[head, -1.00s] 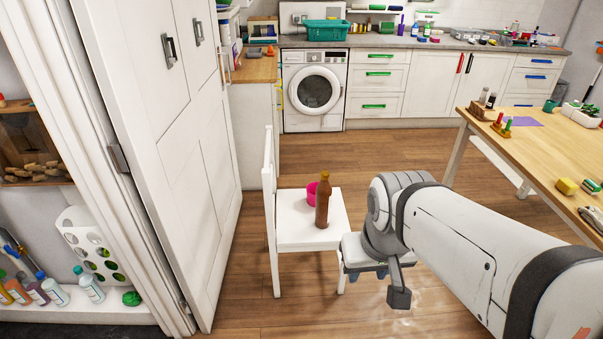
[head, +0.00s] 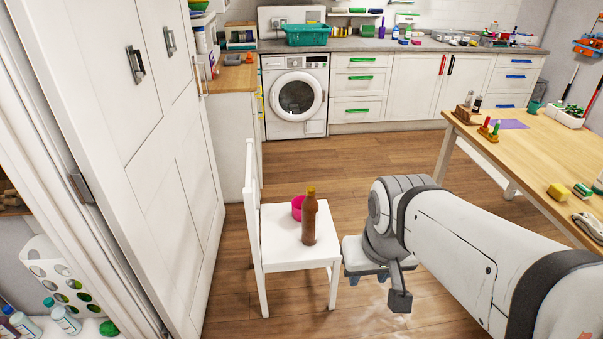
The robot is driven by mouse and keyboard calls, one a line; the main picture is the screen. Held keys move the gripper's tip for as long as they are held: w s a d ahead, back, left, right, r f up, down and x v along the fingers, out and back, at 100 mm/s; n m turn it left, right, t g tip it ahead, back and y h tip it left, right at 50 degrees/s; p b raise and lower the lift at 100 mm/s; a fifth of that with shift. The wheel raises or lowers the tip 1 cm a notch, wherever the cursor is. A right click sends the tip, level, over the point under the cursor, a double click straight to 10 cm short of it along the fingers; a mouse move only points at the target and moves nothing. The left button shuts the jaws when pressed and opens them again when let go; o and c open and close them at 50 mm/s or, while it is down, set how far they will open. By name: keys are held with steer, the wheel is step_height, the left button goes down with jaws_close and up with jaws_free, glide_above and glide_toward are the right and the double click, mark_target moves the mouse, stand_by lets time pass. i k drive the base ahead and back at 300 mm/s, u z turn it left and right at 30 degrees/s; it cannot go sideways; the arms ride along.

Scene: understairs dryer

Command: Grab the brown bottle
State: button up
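The brown bottle (head: 310,218) stands upright on the seat of a white chair (head: 275,252). A pink cup or bowl (head: 297,208) is just behind it to the left, partly hidden by the bottle. My gripper (head: 378,285) is to the right of the chair and apart from the bottle, pointing down towards the floor. Its fingers are mostly hidden behind its own body, and I cannot tell whether they are open or shut. I see nothing held in it.
A wooden table (head: 560,160) with several small things stands at the right. A tall white cabinet (head: 130,150) is at the left, close to the chair's back. A washing machine (head: 296,97) and counter are at the back. The floor between (head: 380,160) is clear.

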mark_target(310, 206)
steer(key=i, duration=1.1)
steer(key=u, duration=0.1)
